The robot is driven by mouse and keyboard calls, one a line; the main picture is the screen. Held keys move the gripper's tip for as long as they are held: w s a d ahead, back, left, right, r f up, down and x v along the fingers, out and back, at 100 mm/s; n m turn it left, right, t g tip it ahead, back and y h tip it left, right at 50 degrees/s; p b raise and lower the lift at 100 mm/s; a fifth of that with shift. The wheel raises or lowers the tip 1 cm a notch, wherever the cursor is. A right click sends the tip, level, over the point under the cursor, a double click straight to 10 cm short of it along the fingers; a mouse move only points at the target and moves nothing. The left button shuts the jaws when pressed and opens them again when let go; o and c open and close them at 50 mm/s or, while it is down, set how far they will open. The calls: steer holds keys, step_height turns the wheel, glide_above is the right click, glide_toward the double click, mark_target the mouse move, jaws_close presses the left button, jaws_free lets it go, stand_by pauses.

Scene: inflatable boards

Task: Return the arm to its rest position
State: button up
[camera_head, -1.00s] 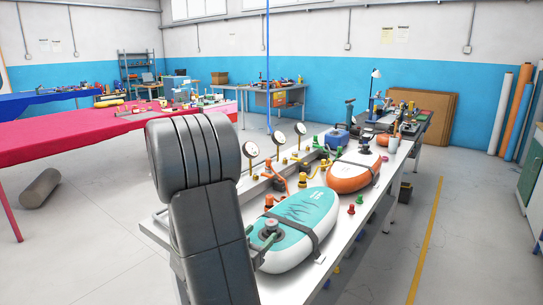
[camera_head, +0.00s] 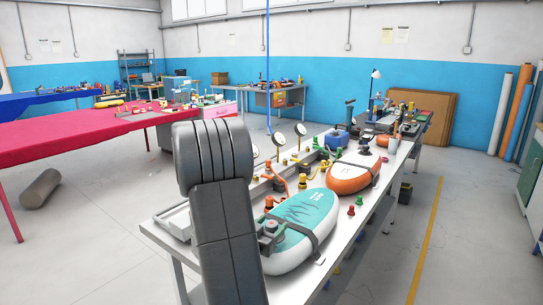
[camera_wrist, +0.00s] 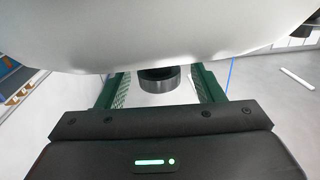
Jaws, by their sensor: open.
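My gripper (camera_wrist: 160,92) is open in the wrist view, with a green finger on each side. A dark round piece with a silvery rim (camera_wrist: 158,80) shows between the fingers; I cannot tell whether they touch it. A large pale rounded surface fills the top of that view. In the head view my arm (camera_head: 222,215) stands bent in front of the bench. Its far end is mostly hidden behind my own link, near the left end of the teal and white inflatable board (camera_head: 308,222).
The white bench (camera_head: 327,258) carries the teal board, an orange and white board (camera_head: 353,174), round gauges (camera_head: 300,129) and several small fittings. A red-covered table (camera_head: 70,138) stands at the left. Bare floor lies right of the bench, with a yellow line (camera_head: 424,240).

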steer(key=shift+x, duration=1.05)
step_height(320, 180, up, 3)
steer(key=p, duration=0.3)
steer(key=shift+w+r, duration=0.1)
steer(key=shift+r, duration=0.1)
steer(key=shift+d+p, duration=0.1)
steer(key=shift+p, duration=0.35)
step_height(320, 180, up, 5)
steer(key=p, duration=0.4)
steer(key=shift+f, duration=0.1)
